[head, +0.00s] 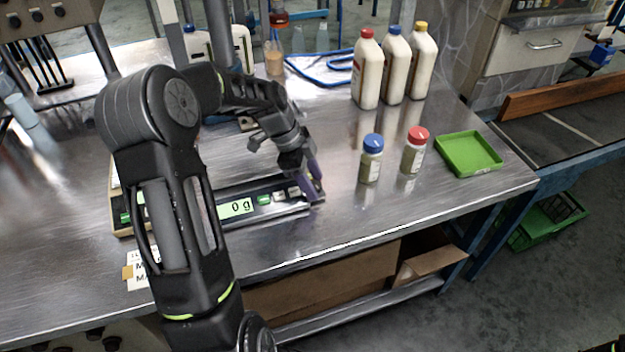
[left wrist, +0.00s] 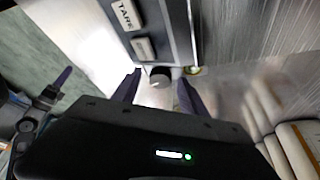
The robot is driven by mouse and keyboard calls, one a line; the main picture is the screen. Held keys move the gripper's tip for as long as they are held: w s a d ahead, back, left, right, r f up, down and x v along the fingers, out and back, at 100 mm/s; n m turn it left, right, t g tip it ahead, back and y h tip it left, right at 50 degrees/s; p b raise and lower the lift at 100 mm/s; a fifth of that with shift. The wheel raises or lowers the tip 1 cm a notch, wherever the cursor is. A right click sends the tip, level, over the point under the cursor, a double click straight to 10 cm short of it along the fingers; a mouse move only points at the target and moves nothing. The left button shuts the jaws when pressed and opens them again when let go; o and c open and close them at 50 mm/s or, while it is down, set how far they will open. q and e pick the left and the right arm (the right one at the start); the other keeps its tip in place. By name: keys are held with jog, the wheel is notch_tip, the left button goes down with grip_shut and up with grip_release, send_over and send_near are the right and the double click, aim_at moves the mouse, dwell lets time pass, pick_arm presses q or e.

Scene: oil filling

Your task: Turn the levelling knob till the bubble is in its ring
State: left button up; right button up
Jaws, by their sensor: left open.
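The scale (head: 237,208) lies on the steel bench, and its display reads 0 g. Its corner and TARE button (left wrist: 127,14) show in the left wrist view. A dark round levelling knob (left wrist: 160,76) sits at that corner. A small yellow-green spot beside it, perhaps the bubble level (left wrist: 193,70), is too small and blurred to show the bubble. My left gripper (head: 314,188) is open at the scale's right front corner. In the left wrist view its fingers (left wrist: 157,94) stand on either side of the knob, with gaps visible.
Two small capped jars (head: 371,160) (head: 414,152) stand right of my left gripper, with a green tray (head: 470,154) beyond. Several white bottles (head: 394,65) stand behind. The bench's front edge is close to the scale. Bare steel lies between gripper and jars.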

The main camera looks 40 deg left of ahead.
pick_arm(q)
jog(key=shift+b+v, duration=0.5)
jog(key=shift+v, duration=3.4)
